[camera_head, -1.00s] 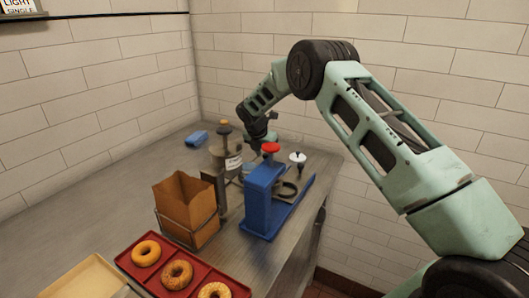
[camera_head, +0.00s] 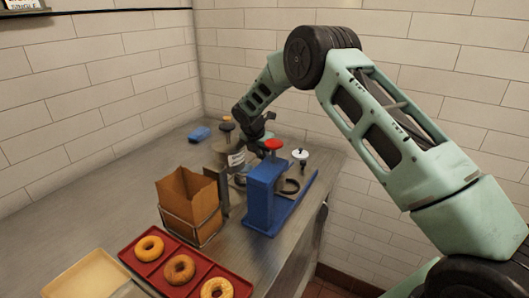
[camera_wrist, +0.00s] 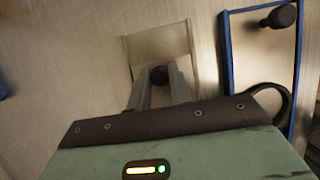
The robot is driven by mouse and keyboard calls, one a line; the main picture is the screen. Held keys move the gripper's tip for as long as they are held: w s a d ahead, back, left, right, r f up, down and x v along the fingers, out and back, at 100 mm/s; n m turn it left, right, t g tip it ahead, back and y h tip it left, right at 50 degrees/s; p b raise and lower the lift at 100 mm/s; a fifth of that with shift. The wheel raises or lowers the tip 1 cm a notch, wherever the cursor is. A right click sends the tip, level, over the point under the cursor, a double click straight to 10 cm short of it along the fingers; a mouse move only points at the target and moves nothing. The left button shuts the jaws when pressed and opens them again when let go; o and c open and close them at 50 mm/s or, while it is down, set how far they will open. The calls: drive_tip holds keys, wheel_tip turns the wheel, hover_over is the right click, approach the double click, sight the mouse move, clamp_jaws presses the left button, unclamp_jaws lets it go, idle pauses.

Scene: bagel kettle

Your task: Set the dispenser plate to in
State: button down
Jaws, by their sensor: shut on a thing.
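A pale metal plate (camera_wrist: 158,45) lies ahead of my gripper (camera_wrist: 160,82) in the wrist view. My gripper is shut on the plate's small dark knob (camera_wrist: 159,74), which shows between the fingertips. In the head view, my gripper (camera_head: 258,148) is low behind the blue stand (camera_head: 262,197) with the red knob, beside the grey dispenser (camera_head: 229,157) with a white label. The fingertips and most of the plate are hidden there by the stand and the dispenser.
A blue-edged tray (camera_wrist: 231,60) with a black knob and dark ring is close on the right in the wrist view. A paper bag (camera_head: 187,196) in a wire holder and a red tray (camera_head: 206,270) of bagels stand nearer. A blue item (camera_head: 200,134) lies at the back left.

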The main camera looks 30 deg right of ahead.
drive_tip(key=c, duration=1.3)
unclamp_jaws()
drive_tip(key=b+v, duration=0.2)
drive_tip(key=v, duration=1.5)
drive_tip(key=shift+r+b, duration=0.2)
drive_tip(key=shift+b, duration=0.1)
drive_tip(key=shift+a, duration=0.15)
